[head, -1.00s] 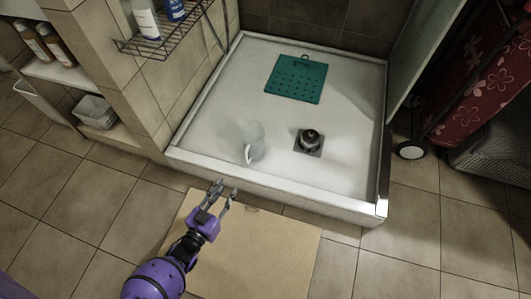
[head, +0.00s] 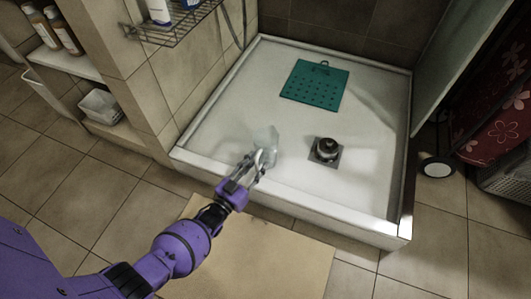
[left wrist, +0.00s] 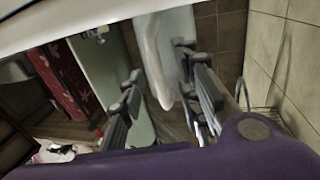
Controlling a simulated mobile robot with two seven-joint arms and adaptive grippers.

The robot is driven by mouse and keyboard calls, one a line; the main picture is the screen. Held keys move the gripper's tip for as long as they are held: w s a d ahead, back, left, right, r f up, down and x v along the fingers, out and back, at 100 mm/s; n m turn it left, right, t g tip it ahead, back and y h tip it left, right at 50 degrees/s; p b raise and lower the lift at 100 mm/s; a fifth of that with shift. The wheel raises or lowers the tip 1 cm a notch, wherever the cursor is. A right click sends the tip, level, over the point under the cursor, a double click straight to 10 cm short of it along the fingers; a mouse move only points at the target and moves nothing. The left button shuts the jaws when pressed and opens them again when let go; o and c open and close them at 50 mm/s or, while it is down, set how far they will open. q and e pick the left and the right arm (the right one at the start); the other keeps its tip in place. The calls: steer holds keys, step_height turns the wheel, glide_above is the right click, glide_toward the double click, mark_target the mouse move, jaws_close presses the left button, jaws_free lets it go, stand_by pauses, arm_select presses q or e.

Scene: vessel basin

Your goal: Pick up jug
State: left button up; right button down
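The jug (head: 267,136) is a pale, see-through vessel with a white handle, standing in the white shower basin (head: 215,130) near its front left. My left gripper (head: 262,158) reaches over the basin's front rim and is at the jug, covering part of it in the head view. In the left wrist view the gripper's two fingers (left wrist: 160,70) are spread apart, with the white jug handle (left wrist: 152,45) showing between them. Whether either finger touches the handle is not clear. My right gripper is in no view.
A dark round object (head: 326,149) stands on a square plate right of the jug. A teal perforated mat (head: 315,84) lies farther back. A wire rack with bottles (head: 172,24) hangs on the wall at left. A tan mat (head: 270,262) lies before the basin.

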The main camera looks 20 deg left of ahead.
arm_select(q)
steer(key=shift+w, duration=0.3)
jaws_close()
stand_by(0.3)
